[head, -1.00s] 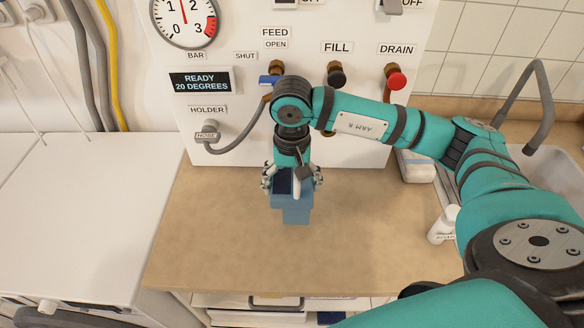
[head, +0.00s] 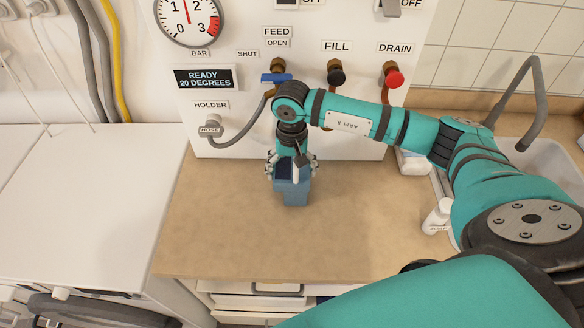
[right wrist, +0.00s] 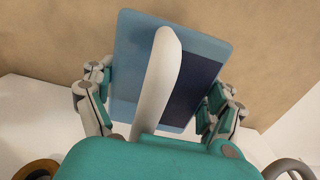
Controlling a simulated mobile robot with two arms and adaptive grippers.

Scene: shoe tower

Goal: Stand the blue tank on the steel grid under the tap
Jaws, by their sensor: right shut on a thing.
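The blue tank (head: 295,190) is in my right gripper (head: 292,170), in front of the white panel and over the tan worktop. In the right wrist view the tank (right wrist: 135,45) is a blue block with a dark opening or face, between the fingers of my right gripper (right wrist: 155,100). I cannot tell whether its base touches the worktop. The panel has a tap marked FILL (head: 336,75), with a dark knob. A grey curved tap (head: 537,105) stands at the sink on the right. I see no steel grid in either view. My left gripper is not in view.
A tap marked FEED (head: 277,78) and a red-knobbed DRAIN tap (head: 393,77) flank FILL. A grey hose (head: 240,132) runs to its holder. A white bottle (head: 437,217) stands by the sink (head: 550,160). The worktop (head: 225,230) is bare around the tank.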

